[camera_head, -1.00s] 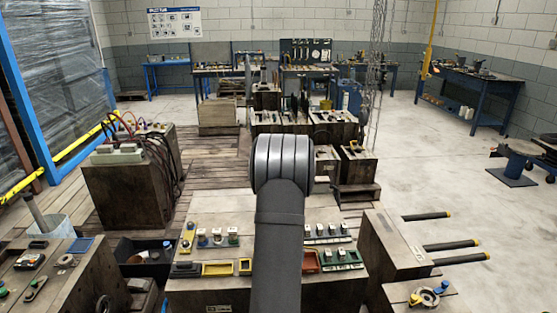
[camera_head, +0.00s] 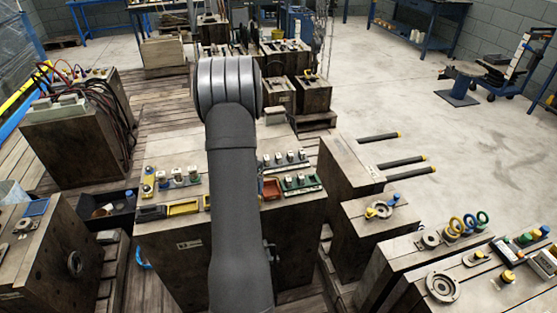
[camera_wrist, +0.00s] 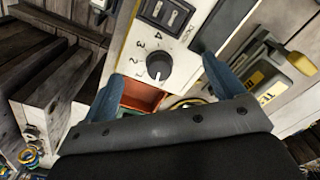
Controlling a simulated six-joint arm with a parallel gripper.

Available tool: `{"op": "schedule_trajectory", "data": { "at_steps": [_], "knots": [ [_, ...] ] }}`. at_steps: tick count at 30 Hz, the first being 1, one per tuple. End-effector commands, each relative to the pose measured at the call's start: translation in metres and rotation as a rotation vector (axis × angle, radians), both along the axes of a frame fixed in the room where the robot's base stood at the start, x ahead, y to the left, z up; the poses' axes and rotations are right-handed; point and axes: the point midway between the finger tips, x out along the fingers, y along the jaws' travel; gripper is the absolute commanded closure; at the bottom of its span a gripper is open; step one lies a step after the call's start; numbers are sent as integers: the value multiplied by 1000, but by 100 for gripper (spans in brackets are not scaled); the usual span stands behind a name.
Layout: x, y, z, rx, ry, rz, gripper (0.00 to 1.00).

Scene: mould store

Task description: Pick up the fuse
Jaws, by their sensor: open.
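I cannot pick out the fuse for certain in either view. In the head view, small white-topped pieces (camera_head: 178,174) stand in a row on a wooden block (camera_head: 165,219), left of my arm. Similar pieces (camera_head: 290,157) stand right of it. In the wrist view, my gripper (camera_wrist: 160,70) is open, with its two blue-grey fingers apart and nothing held. Between and beyond the fingers is a pale panel with a black dial (camera_wrist: 159,66) and numbers. In the head view my arm hides the gripper and the middle of the block top.
An orange-red tray (camera_head: 271,188) sits right of my arm; an orange-red recess (camera_wrist: 146,96) shows near the fingers. A yellow tray (camera_head: 184,208) is at the block's front. A grey yellow-topped box (camera_wrist: 268,86) stands close right in the wrist view. More blocks with parts (camera_head: 447,240) stand right.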

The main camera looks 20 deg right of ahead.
Motion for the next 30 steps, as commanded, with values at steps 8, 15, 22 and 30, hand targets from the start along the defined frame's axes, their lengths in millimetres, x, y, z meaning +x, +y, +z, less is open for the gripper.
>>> {"op": "schedule_trajectory", "data": {
  "at_steps": [8, 15, 22, 30],
  "knots": [
    [0, 0, 0, 0, 0, 0, 42],
    [3, -1, 1, -6, 0, 39, 42],
    [27, -11, 13, -52, 5, 355, 42],
    [67, -29, 40, -140, 54, 939, 42]
  ]
}}
